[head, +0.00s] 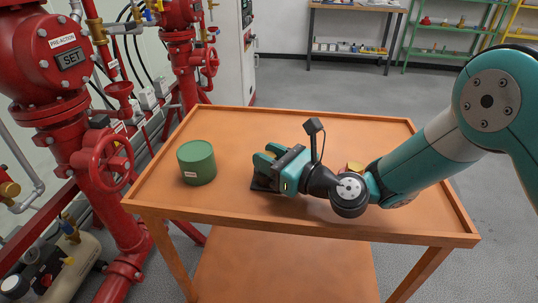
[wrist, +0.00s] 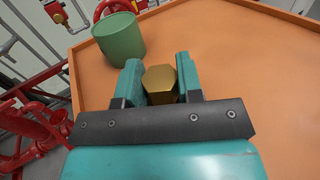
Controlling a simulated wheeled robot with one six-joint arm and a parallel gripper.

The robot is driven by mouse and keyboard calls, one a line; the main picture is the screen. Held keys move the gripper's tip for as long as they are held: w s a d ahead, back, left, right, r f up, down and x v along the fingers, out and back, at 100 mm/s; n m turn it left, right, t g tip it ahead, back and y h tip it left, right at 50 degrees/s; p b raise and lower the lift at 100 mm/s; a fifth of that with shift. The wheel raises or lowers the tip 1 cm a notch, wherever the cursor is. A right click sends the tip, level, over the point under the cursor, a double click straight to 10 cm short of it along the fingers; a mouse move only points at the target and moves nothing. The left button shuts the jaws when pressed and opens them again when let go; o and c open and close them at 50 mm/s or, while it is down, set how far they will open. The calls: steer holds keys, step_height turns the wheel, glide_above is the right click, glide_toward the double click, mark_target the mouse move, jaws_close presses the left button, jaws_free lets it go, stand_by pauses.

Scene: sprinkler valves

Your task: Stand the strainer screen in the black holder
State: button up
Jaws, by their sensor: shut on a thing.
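My gripper (head: 267,160) is low over the orange cart top, its teal fingers pointing left in the head view. In the wrist view the fingers (wrist: 158,82) are shut on a brass six-sided piece, which I take for the end of the strainer screen (wrist: 160,80). No mesh shows, and the rest of it is hidden. In the head view the held piece is hidden by my gripper. A dark, flat shape (head: 262,185) lies just below the fingers. It may be the black holder or its base, but I cannot tell. No holder is clear in the wrist view.
A green cylinder (head: 197,162) stands on the cart top (head: 330,125), left of my gripper. It also shows in the wrist view (wrist: 120,38). Red pipes and valves (head: 100,160) stand left of the cart.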

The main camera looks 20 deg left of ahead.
steer(key=shift+f, duration=0.25)
steer(key=o, duration=1.1)
steer(key=shift+b+v, duration=0.6)
steer(key=shift+v, duration=0.35)
steer(key=shift+b+v, duration=1.45)
steer(key=shift+v, duration=1.55)
